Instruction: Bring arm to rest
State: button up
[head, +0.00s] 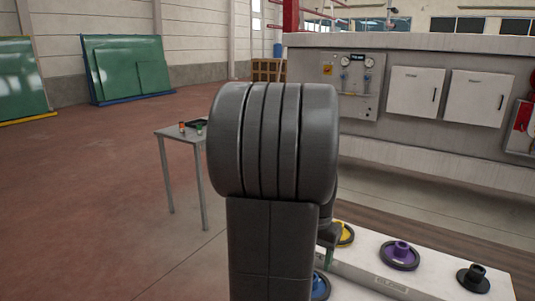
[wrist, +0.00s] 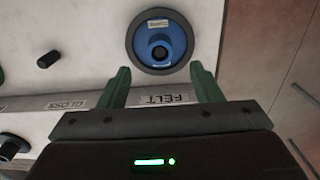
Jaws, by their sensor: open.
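My gripper (wrist: 160,69) shows in the wrist view with its two green fingers spread apart and nothing between them. A blue wheel (wrist: 176,55) with a raised hub lies on the white surface (wrist: 80,20) just beyond the fingertips. I cannot tell how high the fingers are above it. In the head view my arm fills the middle and hides most of the gripper. The blue wheel (head: 321,286) shows only partly there, beside the arm at the bottom.
Yellow (head: 347,234), purple (head: 399,262) and black (head: 473,285) wheels sit on the white bench to the right. A small table (head: 175,136) with small items stands at the left. The grey machine (head: 440,45) stands behind the bench. Open floor lies at left.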

notch_tip(320, 180, down, 7)
jog(key=shift+r, duration=0.25)
dwell(0.5)
notch_tip(320, 180, up, 13)
notch_tip(320, 180, down, 14)
jog(key=shift+s+r, duration=0.1)
notch_tip(320, 180, up, 6)
jog(key=p, duration=0.4)
jog(key=shift+f, duration=0.2)
jog(key=shift+r+p, duration=0.65)
jog(key=shift+r, duration=0.25)
jog(key=shift+d+f, duration=0.1)
